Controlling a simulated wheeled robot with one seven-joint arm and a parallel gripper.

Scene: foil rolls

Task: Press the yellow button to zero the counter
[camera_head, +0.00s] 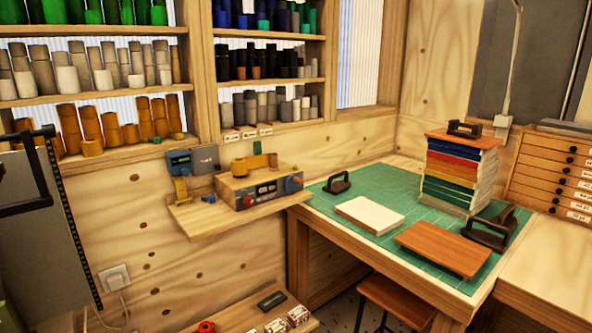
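A wooden box device (262,187) sits on a small wall shelf left of the corner table. Its dark front has small display windows, with a red knob (248,201) at the left and a blue knob (293,184) at the right. An orange-yellow roll piece (254,162) lies on its top. A blue-grey unit (192,161) stands beside it, with a yellow upright part (181,190) in front. I cannot tell which yellow part is the button, and no counter digits are readable. My gripper is not in view.
A lower surface (240,318) holds a black device (272,300), small red-and-white boxes and a red round thing. The table's green mat (325,202) carries a book stack, a white block and a brown board. A stool (395,300) stands below. Shelves of rolls line the wall.

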